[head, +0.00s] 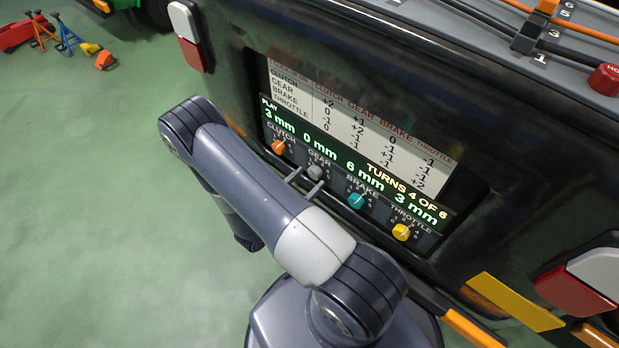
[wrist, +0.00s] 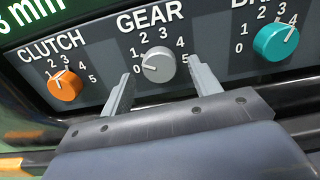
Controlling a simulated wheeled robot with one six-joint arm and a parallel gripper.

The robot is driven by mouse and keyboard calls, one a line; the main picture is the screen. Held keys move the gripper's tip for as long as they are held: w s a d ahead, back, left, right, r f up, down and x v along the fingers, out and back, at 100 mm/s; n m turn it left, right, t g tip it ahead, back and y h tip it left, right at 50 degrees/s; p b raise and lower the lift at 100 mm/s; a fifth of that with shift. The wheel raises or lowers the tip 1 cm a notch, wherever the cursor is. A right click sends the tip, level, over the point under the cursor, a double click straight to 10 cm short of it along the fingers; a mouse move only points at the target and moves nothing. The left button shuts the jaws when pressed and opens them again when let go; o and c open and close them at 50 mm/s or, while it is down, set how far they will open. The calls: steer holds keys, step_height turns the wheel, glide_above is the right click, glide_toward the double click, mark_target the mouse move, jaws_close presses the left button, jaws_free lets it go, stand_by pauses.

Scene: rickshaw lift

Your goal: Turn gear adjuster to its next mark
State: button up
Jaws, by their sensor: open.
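The gear adjuster is a small grey knob (head: 315,172) under the GEAR label on the dark panel. It also shows in the wrist view (wrist: 159,65), where its pale pointer appears to face left, towards the 0 mark. My gripper (head: 307,182) is open, with one finger on each side of the grey knob in the wrist view (wrist: 160,70). The fingertips look apart from the knob, a little short of it or below it; the exact depth is hard to tell. The display (head: 352,168) shows 3 mm, 0 mm, 6 mm and 3 mm, and TURNS 4 OF 6.
The orange clutch knob (wrist: 64,85) is left of the gear knob, and the teal brake knob (wrist: 277,41) is right. The yellow throttle knob (head: 401,232) is farther right. A printed table (head: 350,120) is above the display. Open green floor (head: 90,210) lies left.

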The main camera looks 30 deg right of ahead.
steer(key=shift+x, duration=0.8)
steer(key=shift+c, duration=0.6)
steer(key=c, duration=0.9)
steer(key=shift+o, duration=0.2)
